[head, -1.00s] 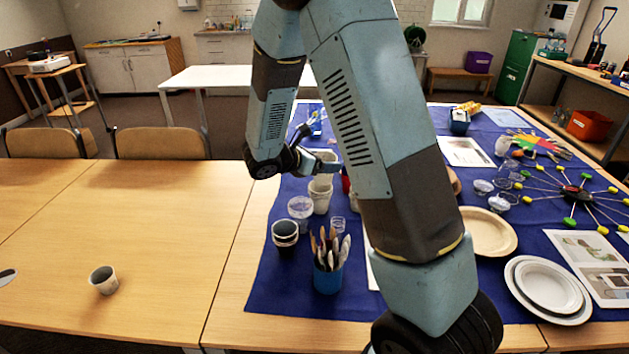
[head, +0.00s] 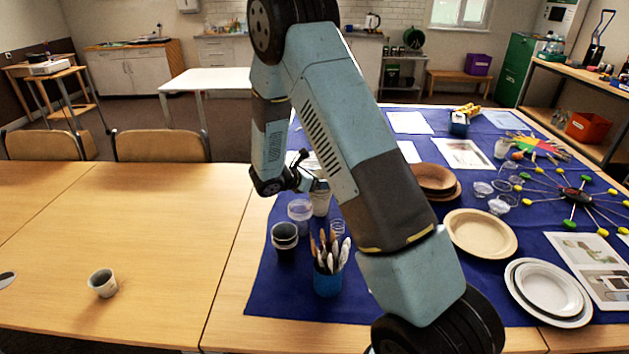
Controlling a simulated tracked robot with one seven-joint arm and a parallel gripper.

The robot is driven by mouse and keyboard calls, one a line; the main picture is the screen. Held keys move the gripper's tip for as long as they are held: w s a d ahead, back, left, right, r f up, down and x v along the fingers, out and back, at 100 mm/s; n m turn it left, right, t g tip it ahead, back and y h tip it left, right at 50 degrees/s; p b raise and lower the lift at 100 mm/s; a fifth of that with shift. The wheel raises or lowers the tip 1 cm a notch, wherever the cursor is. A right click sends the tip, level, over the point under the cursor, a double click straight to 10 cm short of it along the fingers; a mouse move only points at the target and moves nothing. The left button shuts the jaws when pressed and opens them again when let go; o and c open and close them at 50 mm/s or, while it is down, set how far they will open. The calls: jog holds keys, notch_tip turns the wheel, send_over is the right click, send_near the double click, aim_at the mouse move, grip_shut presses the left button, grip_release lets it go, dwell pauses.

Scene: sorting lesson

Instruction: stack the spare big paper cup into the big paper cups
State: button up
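A pale paper cup or stack of cups (head: 321,204) stands on the blue cloth, its top partly hidden by my gripper and arm. My gripper (head: 318,182) is just above and against its rim in this view. The fingers are too small and covered to tell whether they are open or hold a cup. A lone whitish cup with a grey inside (head: 103,284) stands upright on the bare wooden table at left. A stack of dark-lined cups (head: 284,240) and clear plastic cups (head: 300,212) stand left of the pale cups.
A blue pot of brushes (head: 328,281) stands in front of the cups. Brown bowls (head: 436,181), a cream plate (head: 480,236) and white plates (head: 548,290) lie right of my arm. The left wooden table (head: 150,225) is mostly clear.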

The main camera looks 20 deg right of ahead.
jog(key=o, duration=0.9)
jog(key=shift+f, duration=0.1)
